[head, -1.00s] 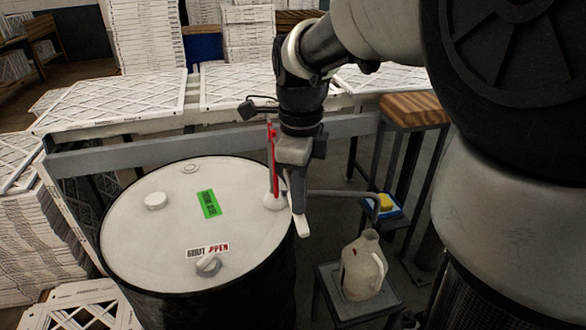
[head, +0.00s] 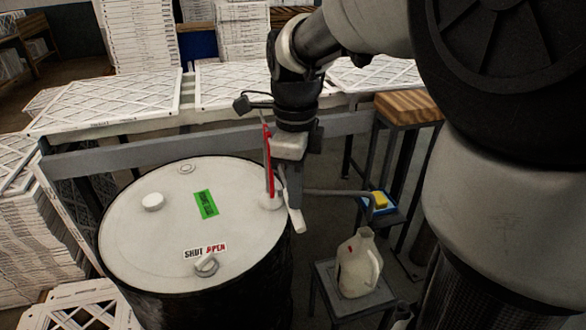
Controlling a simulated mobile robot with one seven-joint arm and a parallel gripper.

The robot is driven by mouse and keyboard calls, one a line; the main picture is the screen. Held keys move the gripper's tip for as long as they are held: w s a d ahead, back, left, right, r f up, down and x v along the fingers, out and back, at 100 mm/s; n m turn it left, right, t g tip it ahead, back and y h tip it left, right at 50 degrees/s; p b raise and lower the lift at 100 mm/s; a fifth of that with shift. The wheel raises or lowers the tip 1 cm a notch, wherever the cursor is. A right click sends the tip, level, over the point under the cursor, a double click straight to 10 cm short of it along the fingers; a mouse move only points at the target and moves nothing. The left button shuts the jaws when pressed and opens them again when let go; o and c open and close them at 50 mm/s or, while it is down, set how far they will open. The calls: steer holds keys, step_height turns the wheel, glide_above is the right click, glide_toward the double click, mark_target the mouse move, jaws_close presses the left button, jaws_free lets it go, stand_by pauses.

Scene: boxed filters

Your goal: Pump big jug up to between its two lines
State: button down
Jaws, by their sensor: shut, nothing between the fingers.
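The big jug (head: 357,266) is a cream plastic jug with a handle and a small red mark on its side. It stands upright on a low grey stand (head: 338,301) right of the drum. Its lines and fill level cannot be made out. The pump (head: 268,165) rises from the drum lid with a red upright rod and a white base. A grey spout pipe (head: 335,193) runs right from it, over toward the jug. My gripper (head: 296,219) points down just right of the pump, shut and empty. Whether it touches the pump cannot be told.
The black drum's white lid (head: 150,240) carries caps, a green label (head: 205,204) and a small knob (head: 206,264) beside a SHUT/OPEN label. A yellow sponge (head: 380,200) lies on a blue tray behind the jug. A rail and filter panels (head: 110,100) run behind the drum.

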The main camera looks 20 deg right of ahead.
step_height(320, 180, up, 12)
steer(key=p, duration=0.9)
steer(key=shift+w+r+p, duration=0.2)
steer(key=shift+p, duration=0.15)
